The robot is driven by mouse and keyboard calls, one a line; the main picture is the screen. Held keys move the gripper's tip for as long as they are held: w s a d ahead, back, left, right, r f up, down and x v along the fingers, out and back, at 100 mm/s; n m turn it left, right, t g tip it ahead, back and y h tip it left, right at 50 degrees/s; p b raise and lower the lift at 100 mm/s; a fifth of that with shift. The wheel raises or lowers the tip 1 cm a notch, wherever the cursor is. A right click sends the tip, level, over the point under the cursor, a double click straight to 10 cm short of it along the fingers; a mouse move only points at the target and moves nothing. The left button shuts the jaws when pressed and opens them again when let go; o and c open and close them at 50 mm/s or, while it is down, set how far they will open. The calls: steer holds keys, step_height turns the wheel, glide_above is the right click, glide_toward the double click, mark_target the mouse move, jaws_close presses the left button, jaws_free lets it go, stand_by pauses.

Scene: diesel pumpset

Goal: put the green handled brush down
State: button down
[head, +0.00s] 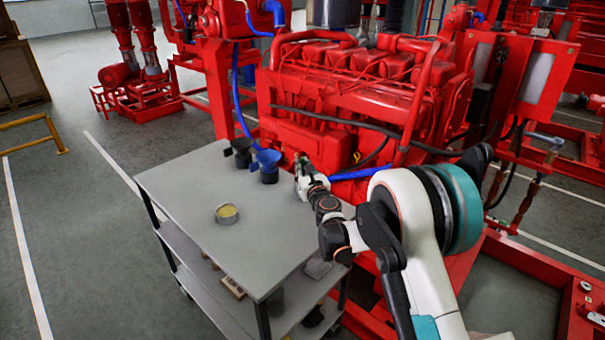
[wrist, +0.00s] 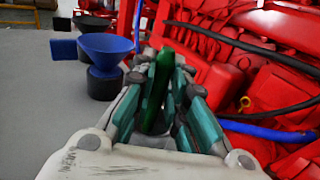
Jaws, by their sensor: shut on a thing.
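The green handled brush (wrist: 157,92) is held between the fingers of my gripper (wrist: 165,75) in the wrist view; its green handle points up and away. Its bristle end is hidden or too small to make out. In the head view my gripper (head: 300,168) is at the back right edge of the grey cart (head: 180,185), beside the blue funnel and close to the red engine. I cannot tell from these views whether the brush touches the cart top.
A blue funnel (head: 267,160) on a dark container and a black funnel (head: 241,150) stand at the cart's back edge, left of my gripper. A round tin (head: 227,213) sits mid-cart. The cart's left part is clear. The red engine (head: 360,90) and a blue hose (head: 350,174) are close behind.

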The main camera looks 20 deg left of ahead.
steer(key=shift+f, duration=0.5)
steer(key=shift+f, duration=0.15)
steer(key=c, duration=1.6)
jaws_free()
steer(key=shift+s+r, duration=0.1)
steer(key=shift+r, duration=0.1)
steer(key=p+v, duration=0.2)
steer(key=v, duration=1)
